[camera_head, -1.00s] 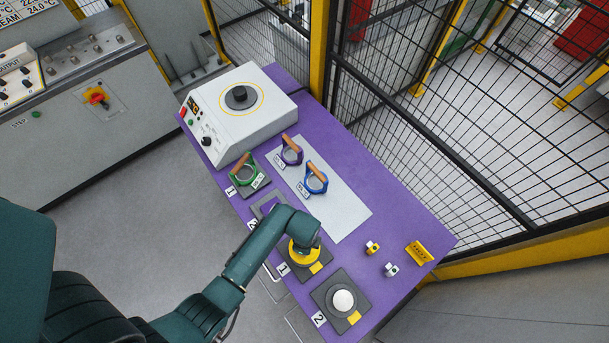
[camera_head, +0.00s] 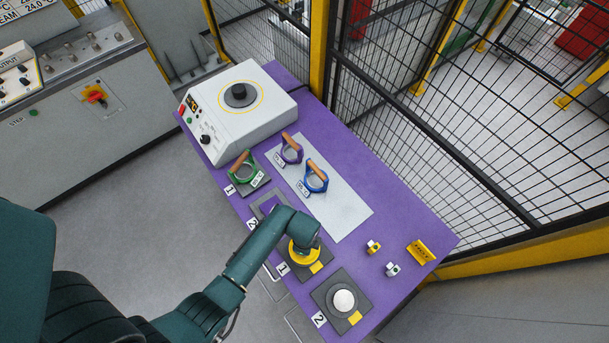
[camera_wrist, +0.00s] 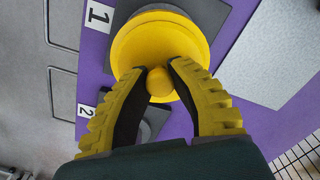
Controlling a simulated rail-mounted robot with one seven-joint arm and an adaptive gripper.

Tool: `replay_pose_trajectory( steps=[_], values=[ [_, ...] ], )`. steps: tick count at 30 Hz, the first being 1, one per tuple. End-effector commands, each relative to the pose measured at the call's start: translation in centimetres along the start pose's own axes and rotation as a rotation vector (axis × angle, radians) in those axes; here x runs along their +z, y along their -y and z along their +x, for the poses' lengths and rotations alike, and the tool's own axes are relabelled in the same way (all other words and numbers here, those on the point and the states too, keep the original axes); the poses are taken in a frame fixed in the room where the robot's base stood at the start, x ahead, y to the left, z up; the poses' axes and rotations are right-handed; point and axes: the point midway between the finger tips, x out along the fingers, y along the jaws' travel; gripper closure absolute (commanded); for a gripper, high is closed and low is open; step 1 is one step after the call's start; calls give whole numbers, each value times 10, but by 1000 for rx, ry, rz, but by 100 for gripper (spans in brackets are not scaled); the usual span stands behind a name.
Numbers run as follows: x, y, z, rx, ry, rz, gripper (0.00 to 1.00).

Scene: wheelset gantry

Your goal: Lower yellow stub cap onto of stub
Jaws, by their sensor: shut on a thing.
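The yellow stub cap (camera_wrist: 135,50) is a round disc with a knob. My gripper (camera_wrist: 160,80) is shut on the knob in the wrist view. The cap also shows below my gripper (camera_head: 303,243) in the head view (camera_head: 300,259), over the square dark pad labelled 1 (camera_head: 303,272). In the wrist view a grey round rim (camera_wrist: 118,45) shows beside the cap's upper left edge. The cap hides most of what is under it, and I cannot tell whether it touches. A pale-topped stub (camera_head: 343,300) stands uncovered on the pad labelled 2 (camera_head: 330,285).
A mesh fence (camera_head: 440,130) borders the table's far side.

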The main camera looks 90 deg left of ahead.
Motion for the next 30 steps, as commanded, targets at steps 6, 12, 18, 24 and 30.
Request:
replay_pose_trajectory(
  steps=[6, 12, 18, 24, 30],
  values=[
    [0, 0, 6, 0, 0, 0, 100],
    [0, 0, 12, 0, 0, 0, 100],
    [0, 0, 16, -1, 0, 0, 100],
    [0, 0, 19, -1, 0, 0, 72],
    [0, 0, 19, -1, 0, 0, 51]
  ],
)
